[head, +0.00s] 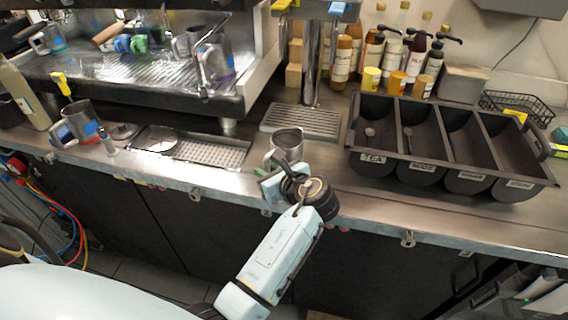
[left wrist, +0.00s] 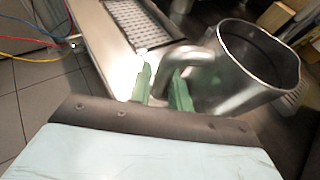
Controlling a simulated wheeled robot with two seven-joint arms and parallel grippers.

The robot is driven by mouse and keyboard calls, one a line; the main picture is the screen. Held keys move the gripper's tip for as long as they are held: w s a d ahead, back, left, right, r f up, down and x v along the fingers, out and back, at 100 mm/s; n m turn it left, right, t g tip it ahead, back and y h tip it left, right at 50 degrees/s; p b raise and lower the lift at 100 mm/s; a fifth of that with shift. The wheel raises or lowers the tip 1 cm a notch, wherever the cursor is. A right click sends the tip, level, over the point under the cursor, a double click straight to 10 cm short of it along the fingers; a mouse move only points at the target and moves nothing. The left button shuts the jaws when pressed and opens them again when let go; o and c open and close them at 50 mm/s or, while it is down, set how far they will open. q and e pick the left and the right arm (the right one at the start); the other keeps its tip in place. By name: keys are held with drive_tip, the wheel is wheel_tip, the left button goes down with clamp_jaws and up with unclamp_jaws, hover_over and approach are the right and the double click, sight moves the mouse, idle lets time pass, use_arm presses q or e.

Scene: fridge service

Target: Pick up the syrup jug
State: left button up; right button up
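A metal jug (head: 287,140), which I take to be the syrup jug, stands on the steel counter in front of the drip grate. It also shows large in the left wrist view (left wrist: 252,72), at the upper right, with its handle toward me. My left gripper (head: 272,172) is at the jug's near side. In the left wrist view its two green fingers (left wrist: 163,88) lie on either side of the handle. Whether they press on it I cannot tell. In the head view my wrist partly hides the handle. My right gripper is not in view.
A black compartment bin (head: 440,130) with scoops stands right of the jug. A drip grate (head: 300,121) is behind it. An espresso machine (head: 140,75) stands at the back left. Another jug (head: 82,122) is at the far left. Bottles (head: 391,57) line the back wall.

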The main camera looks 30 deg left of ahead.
use_arm(q)
clamp_jaws()
